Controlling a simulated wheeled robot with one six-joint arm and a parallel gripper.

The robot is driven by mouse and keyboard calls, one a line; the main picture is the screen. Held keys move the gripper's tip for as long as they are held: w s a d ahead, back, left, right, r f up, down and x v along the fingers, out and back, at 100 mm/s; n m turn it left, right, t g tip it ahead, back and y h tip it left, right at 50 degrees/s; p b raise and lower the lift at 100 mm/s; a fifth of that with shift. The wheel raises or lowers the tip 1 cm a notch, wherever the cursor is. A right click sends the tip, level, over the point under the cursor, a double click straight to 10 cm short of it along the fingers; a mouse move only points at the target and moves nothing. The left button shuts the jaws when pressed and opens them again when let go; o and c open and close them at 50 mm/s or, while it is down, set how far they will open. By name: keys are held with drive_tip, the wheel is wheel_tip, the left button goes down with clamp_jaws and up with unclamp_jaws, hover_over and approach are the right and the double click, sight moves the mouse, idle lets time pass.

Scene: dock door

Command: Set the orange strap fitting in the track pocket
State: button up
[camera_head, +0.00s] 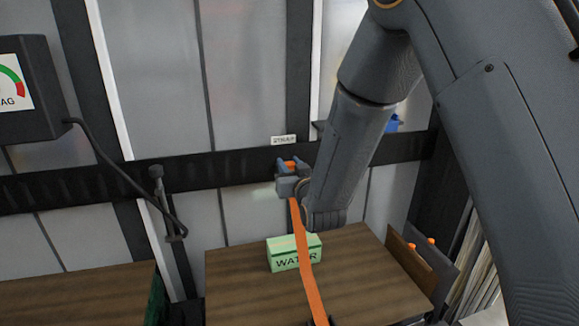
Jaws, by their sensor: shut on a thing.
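My gripper (287,168) is shut on the orange strap fitting (290,164), of which only a small orange part shows between the jaws. It is in front of the black track (230,165) on the wall, just below the small "STRAP" label (284,140). An orange strap (305,255) hangs from the gripper down past the table. The track pocket is hidden behind the gripper, and I cannot tell whether the fitting touches the track.
A green "WATER" box (284,259) sits on the wooden surface (235,285) below. A dark gauge box (30,90) with a cable is at the left. A dark upright bar (170,215) stands left of the gripper. Panels (410,260) lean at the right.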

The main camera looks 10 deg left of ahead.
drive_tip(key=shift+f, duration=0.4)
drive_tip(key=shift+f, duration=0.2)
drive_tip(key=o, duration=1.1)
